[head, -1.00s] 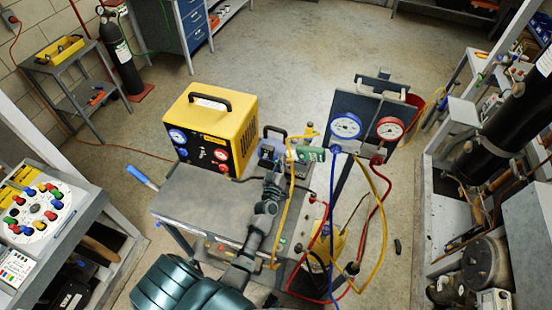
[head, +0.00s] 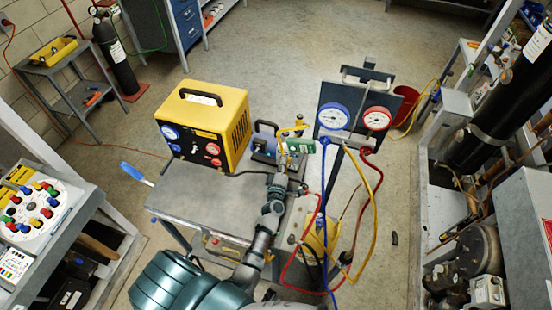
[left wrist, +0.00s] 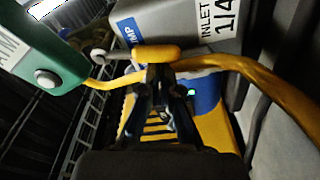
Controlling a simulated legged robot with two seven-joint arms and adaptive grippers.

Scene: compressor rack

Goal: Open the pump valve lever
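The pump (head: 263,143), blue and grey, stands on the grey cart beside the yellow machine; its labelled body (left wrist: 190,22) fills the top of the left wrist view. A short yellow lever (left wrist: 157,53) lies across that view, just beyond my left gripper's fingertips (left wrist: 159,76). The dark fingers come close together at the tips, with a gap further back. Whether they touch the lever is unclear. My right gripper is out of view.
The yellow machine (head: 204,124) stands left of the pump on the cart top (head: 190,203). A manifold with a blue gauge (head: 333,117) and a red gauge (head: 377,118) stands to the right, with blue, red and yellow hoses hanging below. Clear floor lies behind.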

